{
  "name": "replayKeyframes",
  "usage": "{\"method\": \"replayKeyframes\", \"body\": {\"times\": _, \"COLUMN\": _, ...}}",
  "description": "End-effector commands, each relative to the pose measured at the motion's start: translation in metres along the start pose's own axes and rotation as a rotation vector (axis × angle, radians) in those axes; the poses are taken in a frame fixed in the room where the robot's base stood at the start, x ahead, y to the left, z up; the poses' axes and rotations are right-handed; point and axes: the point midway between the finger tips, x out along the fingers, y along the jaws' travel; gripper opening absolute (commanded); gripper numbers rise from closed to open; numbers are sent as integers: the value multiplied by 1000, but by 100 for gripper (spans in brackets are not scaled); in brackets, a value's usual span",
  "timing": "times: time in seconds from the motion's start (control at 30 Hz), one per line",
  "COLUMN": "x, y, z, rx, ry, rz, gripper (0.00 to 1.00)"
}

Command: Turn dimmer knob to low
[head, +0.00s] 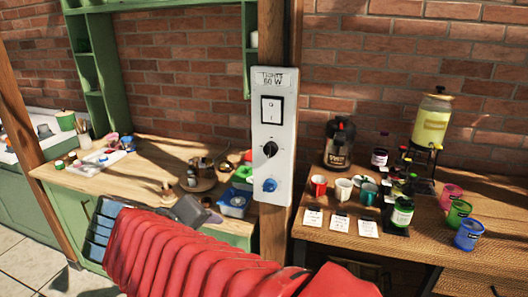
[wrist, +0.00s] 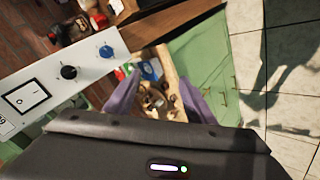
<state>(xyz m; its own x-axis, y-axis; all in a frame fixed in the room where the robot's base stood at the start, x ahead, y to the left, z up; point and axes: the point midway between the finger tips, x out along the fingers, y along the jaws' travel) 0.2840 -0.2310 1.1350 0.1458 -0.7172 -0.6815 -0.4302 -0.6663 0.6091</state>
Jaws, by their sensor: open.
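A white control panel (head: 271,215) is fixed upright to a wooden post. From top to bottom it has a label reading "LIGHTS 60 W", a rocker switch (head: 272,109), a black knob (head: 270,149) and a blue knob (head: 269,185). No readable marking shows which knob is the dimmer, and the knob settings are too small to read. In the wrist view the panel (wrist: 42,77) is at upper left, with the black knob (wrist: 68,72) and blue knob (wrist: 105,51). My gripper (wrist: 157,80) is open and empty, its purple fingers apart and to the right of the panel in that view.
A wooden bench (head: 140,165) with trays and small items is left of the post. A wooden table (head: 340,225) with mugs, bottles, a coffee jar (head: 339,145) and a drink dispenser (head: 432,120) is on the right. Green shelves (head: 95,65) hang on the brick wall.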

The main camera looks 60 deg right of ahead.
Motion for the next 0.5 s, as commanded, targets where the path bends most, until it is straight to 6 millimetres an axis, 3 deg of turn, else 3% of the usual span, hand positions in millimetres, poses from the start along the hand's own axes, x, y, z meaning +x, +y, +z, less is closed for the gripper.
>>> {"method": "replayKeyframes", "body": {"times": 0.1, "x": 12, "y": 43, "z": -13, "rx": 29, "ry": 2, "rz": 155, "gripper": 50}}
{"method": "replayKeyframes", "body": {"times": 0.3, "x": 18, "y": 109, "z": -38, "rx": 69, "ry": 42, "rz": 401, "gripper": 50}}
{"method": "replayKeyframes", "body": {"times": 0.5, "x": 17, "y": 147, "z": -55, "rx": 86, "ry": 88, "rz": 546, "gripper": 50}}
